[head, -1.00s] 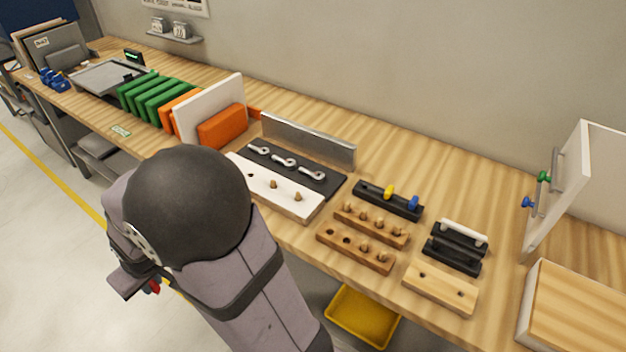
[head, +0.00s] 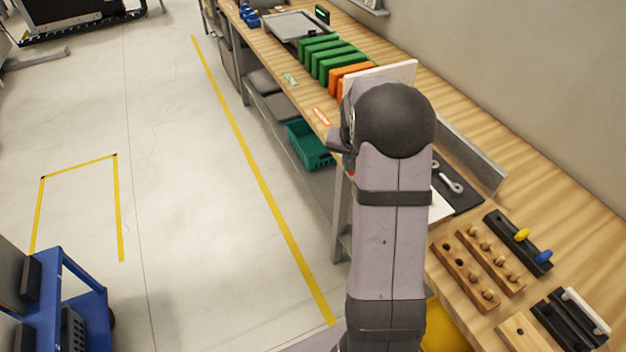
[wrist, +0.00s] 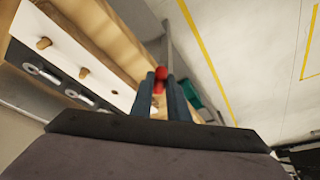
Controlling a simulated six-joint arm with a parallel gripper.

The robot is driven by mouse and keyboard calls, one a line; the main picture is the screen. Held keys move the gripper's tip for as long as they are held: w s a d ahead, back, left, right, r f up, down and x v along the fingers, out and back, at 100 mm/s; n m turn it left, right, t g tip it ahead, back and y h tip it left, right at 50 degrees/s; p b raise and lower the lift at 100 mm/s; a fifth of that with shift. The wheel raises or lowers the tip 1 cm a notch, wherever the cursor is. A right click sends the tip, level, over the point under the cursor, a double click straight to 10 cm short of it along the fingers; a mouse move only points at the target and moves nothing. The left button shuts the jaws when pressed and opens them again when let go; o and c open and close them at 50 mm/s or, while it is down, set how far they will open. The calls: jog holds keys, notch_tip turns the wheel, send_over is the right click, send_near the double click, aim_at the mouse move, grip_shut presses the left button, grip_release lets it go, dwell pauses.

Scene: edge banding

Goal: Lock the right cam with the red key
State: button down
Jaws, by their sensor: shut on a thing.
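My gripper (wrist: 160,88) is shut on the red key (wrist: 161,73); its red head shows between the dark fingers in the wrist view. In the head view my arm hides most of the gripper, out over the bench's front edge. A black holder (head: 507,236) carries a yellow key (head: 522,234) and a blue key (head: 544,257). Metal wrench-shaped pieces (wrist: 42,75) lie on a dark strip beside a white board (wrist: 72,48) with wooden pegs. I cannot tell which part is the right cam.
Wooden peg blocks (head: 465,277) stand on the bench (head: 560,210). A metal rail (head: 472,155) runs behind the dark strip. Green blocks (head: 330,58) and orange blocks stand further along. A teal crate (head: 310,145) sits below.

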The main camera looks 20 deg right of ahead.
jog(key=s+d+r+m+g+h+p, duration=0.1)
jog(key=s+d+m, duration=0.3)
jog(key=d, duration=1)
jog(key=s+d+r+m+g+h+p, duration=0.1)
jog(key=s+d+m, duration=0.4)
jog(key=s+d, duration=0.5)
jog(key=d+r+g+p, duration=0.1)
jog(key=d+p, duration=0.1)
jog(key=d, duration=0.2)
jog(key=shift+r+m, duration=0.2)
jog(key=shift+m, duration=0.1)
jog(key=shift+f, duration=0.2)
jog(key=shift+f+b, duration=1.1)
jog(key=shift+f, duration=0.9)
jog(key=shift+f+b, duration=0.65)
jog(key=shift+f, duration=0.05)
jog(key=shift+f+b, duration=1)
jog(key=shift+b, duration=0.15)
